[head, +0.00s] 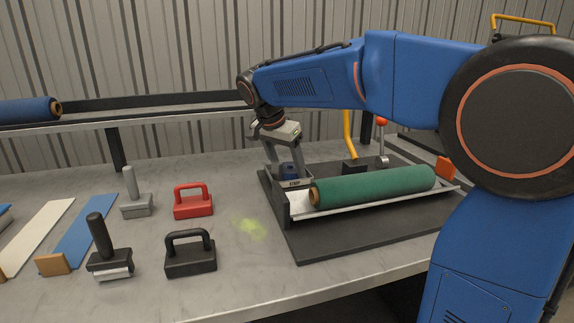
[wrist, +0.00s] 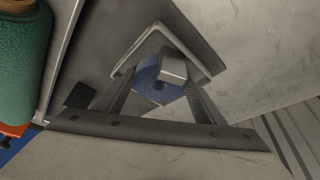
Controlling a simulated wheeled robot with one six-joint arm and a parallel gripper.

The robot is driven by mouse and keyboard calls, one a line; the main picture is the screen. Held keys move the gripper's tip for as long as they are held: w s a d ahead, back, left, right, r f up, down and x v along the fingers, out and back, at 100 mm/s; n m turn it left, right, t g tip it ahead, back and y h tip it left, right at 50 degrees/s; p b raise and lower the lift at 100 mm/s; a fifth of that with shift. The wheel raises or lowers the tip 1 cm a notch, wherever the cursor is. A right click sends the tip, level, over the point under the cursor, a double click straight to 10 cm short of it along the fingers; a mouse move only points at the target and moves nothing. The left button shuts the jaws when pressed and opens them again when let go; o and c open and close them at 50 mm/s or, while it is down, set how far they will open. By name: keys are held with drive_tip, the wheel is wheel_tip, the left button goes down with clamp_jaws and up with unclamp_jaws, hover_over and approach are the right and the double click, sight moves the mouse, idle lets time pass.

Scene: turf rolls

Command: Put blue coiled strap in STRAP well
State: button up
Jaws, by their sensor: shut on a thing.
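The blue coiled strap (wrist: 147,80) sits between the fingers of my gripper in the wrist view, with a pale metal buckle (wrist: 174,69) on its side. My gripper (head: 288,172) points down and is shut on the strap. The strap (head: 288,169) shows partly between the fingers in the head view. The STRAP well (head: 296,184) is a small labelled box at the left end of the dark board. The strap is at the well, within its light rim (wrist: 124,71) as seen from the wrist. Whether it touches the well floor is hidden.
A green turf roll (head: 375,187) lies in a metal cradle right of the well. A yellow-handled tool (head: 350,150) stands behind it. A red-handled block (head: 193,201), a black-handled block (head: 190,253) and other hand tools stand at left.

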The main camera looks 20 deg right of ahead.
drive_tip(key=o, duration=0.8)
drive_tip(key=shift+o, duration=0.2)
drive_tip(key=v, duration=1.2)
drive_tip(key=shift+r, duration=0.1)
drive_tip(key=shift+s, duration=0.1)
